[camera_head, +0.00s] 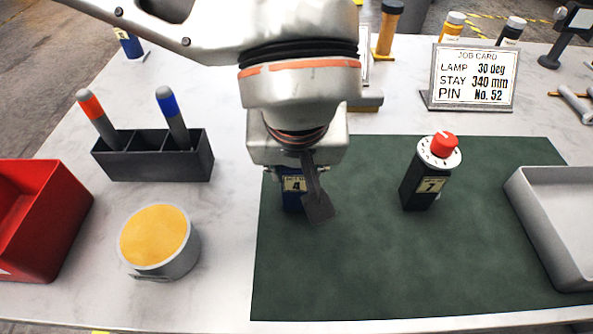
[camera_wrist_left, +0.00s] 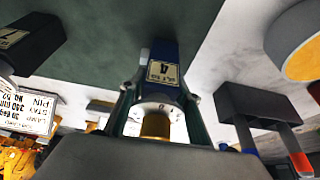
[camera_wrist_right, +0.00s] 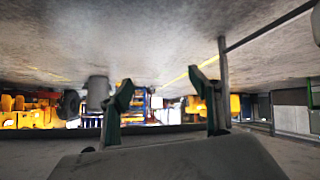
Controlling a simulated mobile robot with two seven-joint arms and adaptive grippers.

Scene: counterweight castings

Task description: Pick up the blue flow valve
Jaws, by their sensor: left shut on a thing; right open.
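The blue flow valve (camera_head: 291,200) has a pale label marked 4 and is at the left edge of the dark green mat (camera_head: 400,270). My left gripper (camera_head: 297,192) reaches down over it and hides its top. In the left wrist view, the left gripper (camera_wrist_left: 158,100) is shut on the valve (camera_wrist_left: 162,52), with a finger on each side of its white dial and yellow knob. I cannot tell whether its base touches the mat. My right gripper (camera_wrist_right: 163,85) is open and empty, away from the table.
A black valve (camera_head: 418,185) with a red knob, labelled 7, stands on the mat. A grey tray (camera_head: 530,210) is at right. A black holder (camera_head: 150,167) with two pens, a yellow-topped round tin (camera_head: 180,262) and a red bin (camera_head: 60,225) are at left. A job card (camera_head: 475,77) stands behind.

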